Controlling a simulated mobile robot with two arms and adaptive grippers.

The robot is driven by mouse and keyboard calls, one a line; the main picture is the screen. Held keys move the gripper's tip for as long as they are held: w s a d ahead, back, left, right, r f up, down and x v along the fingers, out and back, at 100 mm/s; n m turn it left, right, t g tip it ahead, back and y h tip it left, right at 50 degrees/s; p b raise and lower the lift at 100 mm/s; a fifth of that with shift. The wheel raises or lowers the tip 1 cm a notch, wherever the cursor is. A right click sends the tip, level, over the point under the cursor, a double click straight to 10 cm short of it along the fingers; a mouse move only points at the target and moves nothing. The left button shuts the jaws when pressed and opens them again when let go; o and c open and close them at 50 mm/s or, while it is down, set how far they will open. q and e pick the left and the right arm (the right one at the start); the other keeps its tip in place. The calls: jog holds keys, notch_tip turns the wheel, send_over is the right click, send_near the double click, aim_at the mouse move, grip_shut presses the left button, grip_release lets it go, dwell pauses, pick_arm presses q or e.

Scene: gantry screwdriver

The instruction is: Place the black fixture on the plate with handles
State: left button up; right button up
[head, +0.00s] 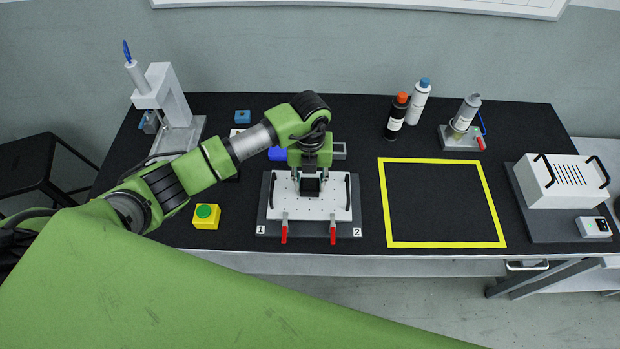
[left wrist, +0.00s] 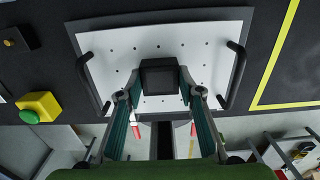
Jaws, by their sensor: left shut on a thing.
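The white plate with handles (head: 335,209) lies on a dark grey base on the table, with a black handle at each side and rows of small holes. My left gripper (head: 310,184) is over the middle of the plate and is shut on the black fixture (head: 310,187). In the left wrist view the black fixture (left wrist: 160,77) sits between the two fingers, over the plate (left wrist: 200,60). Whether its underside touches the plate cannot be told. My right gripper is not in view.
Two red clamps (head: 333,234) stand at the plate's front edge. A yellow box with a green button (head: 206,216) is to the left. A yellow-framed area (head: 442,243) to the right is empty. Bottles (head: 396,117) and a white box (head: 562,183) stand farther right.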

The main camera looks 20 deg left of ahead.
pick_arm(q)
jog(key=o, duration=0.8)
jog(key=shift+f, duration=0.2)
jog(key=o, duration=0.4)
jog(key=shift+r, duration=0.1)
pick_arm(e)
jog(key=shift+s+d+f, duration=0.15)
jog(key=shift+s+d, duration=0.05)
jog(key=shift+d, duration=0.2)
